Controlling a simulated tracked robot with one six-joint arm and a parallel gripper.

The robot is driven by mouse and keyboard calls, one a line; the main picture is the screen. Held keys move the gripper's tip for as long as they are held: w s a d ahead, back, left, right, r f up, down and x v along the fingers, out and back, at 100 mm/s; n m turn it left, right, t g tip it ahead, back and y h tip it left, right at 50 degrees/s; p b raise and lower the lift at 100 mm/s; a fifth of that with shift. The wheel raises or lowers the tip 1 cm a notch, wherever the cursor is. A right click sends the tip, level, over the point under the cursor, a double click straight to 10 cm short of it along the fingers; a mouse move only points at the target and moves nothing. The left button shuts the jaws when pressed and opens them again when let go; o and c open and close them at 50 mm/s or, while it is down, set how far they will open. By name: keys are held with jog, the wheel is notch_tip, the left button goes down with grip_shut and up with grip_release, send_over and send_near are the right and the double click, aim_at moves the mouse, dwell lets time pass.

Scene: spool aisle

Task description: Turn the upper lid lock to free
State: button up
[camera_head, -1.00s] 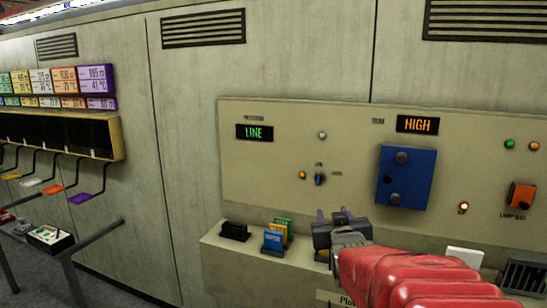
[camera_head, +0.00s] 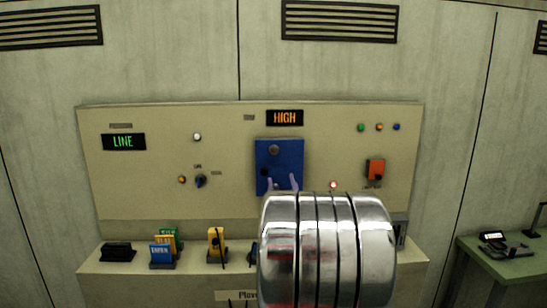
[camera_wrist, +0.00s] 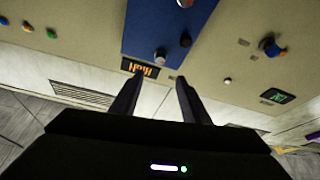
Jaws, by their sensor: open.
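The blue lid (camera_head: 281,158) sits on the beige panel, under the HIGH display. Its upper lock, a round grey knob (camera_head: 273,150), is near the lid's top edge. The wrist view, upside down, shows this upper lock (camera_wrist: 160,56) just beyond my fingertips, with a dark round spot beside it. My gripper (camera_head: 281,184) is open and empty in front of the lid's lower part. Its two fingers (camera_wrist: 159,79) are apart, with no visible contact.
The HIGH display (camera_head: 285,118) is just above the lid. A blue selector (camera_head: 200,181) is to the left, an orange switch (camera_head: 375,168) to the right. The ledge (camera_head: 125,267) below holds coloured cards (camera_head: 163,247) and a yellow device (camera_head: 216,241). A green table (camera_head: 480,255) stands right.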

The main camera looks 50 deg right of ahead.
aim_at(274, 152)
jog(key=shift+w, duration=0.1)
jog(key=x, duration=1.3)
jog(key=shift+w+d+r, duration=0.1)
jog(key=shift+w+d, duration=0.05)
jog(key=shift+d, duration=0.15)
jog(key=c, duration=1.1)
jog(key=shift+o, duration=0.2)
jog(key=shift+a, duration=0.2)
jog(key=shift+d, duration=0.1)
